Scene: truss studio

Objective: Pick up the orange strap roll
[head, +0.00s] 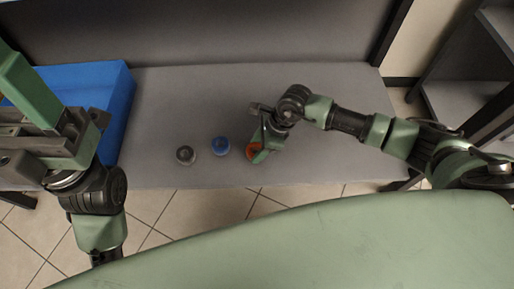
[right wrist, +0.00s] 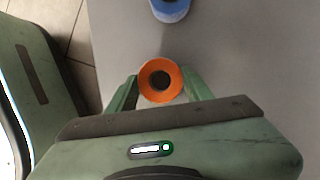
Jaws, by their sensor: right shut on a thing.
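The orange strap roll (head: 252,151) is on the grey shelf near its front edge, partly hidden by my right gripper (head: 259,156) in the head view. In the right wrist view the orange strap roll (right wrist: 160,65) shows its round top with a dark hole. The two green fingers of my right gripper (right wrist: 160,90) are on either side of it, shut on it. I cannot tell whether the roll is lifted off the surface. My left gripper (head: 98,118) is at the left of the head view, over the blue bin; its fingertips are not clear.
A blue roll (head: 220,146) stands just left of the orange one and also shows in the right wrist view (right wrist: 170,8). A grey roll (head: 185,155) is farther left. A blue bin (head: 122,90) is at the left end. The shelf's right part (head: 335,165) is clear.

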